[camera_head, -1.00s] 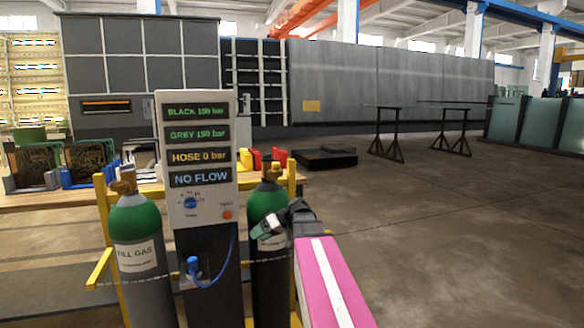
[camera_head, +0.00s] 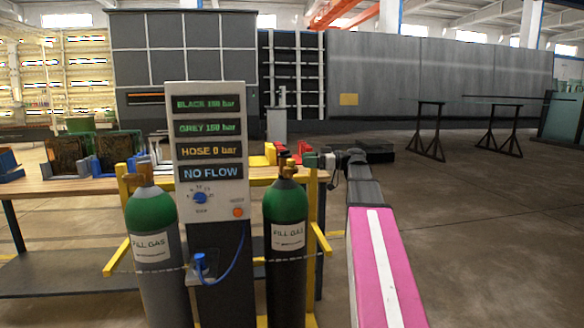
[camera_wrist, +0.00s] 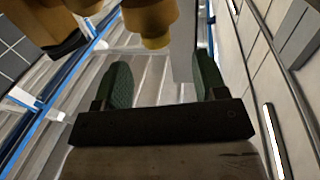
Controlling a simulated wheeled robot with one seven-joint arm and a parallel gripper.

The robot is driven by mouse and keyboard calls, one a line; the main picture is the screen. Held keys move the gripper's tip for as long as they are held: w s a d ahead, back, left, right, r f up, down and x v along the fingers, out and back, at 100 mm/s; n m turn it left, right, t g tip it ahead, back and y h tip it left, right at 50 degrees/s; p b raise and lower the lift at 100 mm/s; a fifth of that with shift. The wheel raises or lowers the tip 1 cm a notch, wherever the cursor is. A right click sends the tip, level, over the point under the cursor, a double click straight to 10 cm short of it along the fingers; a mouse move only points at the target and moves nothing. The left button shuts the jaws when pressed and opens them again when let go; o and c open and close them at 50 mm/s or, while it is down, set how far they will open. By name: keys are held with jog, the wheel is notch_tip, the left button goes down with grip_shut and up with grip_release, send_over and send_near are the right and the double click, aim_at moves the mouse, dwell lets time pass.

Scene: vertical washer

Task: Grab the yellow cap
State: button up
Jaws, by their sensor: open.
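The black gas cylinder (camera_head: 287,235) with a green shoulder stands right of the display column. Its brass-yellow valve top (camera_head: 289,172) is the yellow part nearest my gripper; I cannot tell whether a separate yellow cap sits on it. The grey cylinder (camera_head: 153,240) has a similar brass top (camera_head: 145,174). My gripper (camera_head: 313,160) is just right of the black cylinder's valve, at about its height. In the wrist view, my gripper (camera_wrist: 163,80) is open, with dark green fingers apart and nothing visibly held. A brass-yellow part (camera_wrist: 151,22) shows at the top, beyond the fingers.
The display column (camera_head: 208,150) stands between the cylinders, with a blue hose (camera_head: 228,270) in front. A yellow frame (camera_head: 116,256) surrounds them. A wooden table (camera_head: 75,185) behind holds several coloured items. The floor on the right is clear up to black stands (camera_head: 430,130).

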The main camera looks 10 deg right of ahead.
aim_at(291, 160)
jog(key=shift+w+a+f, duration=0.1)
jog(key=shift+w+a, duration=0.15)
jog(key=shift+a, duration=0.75)
jog(key=shift+w+a+r, duration=0.1)
jog(key=shift+w+a, duration=0.2)
jog(key=shift+a, duration=0.7)
jog(key=shift+w+a+f, duration=0.1)
jog(key=shift+w+a, duration=0.15)
jog(key=shift+a, duration=0.75)
jog(key=c, duration=1)
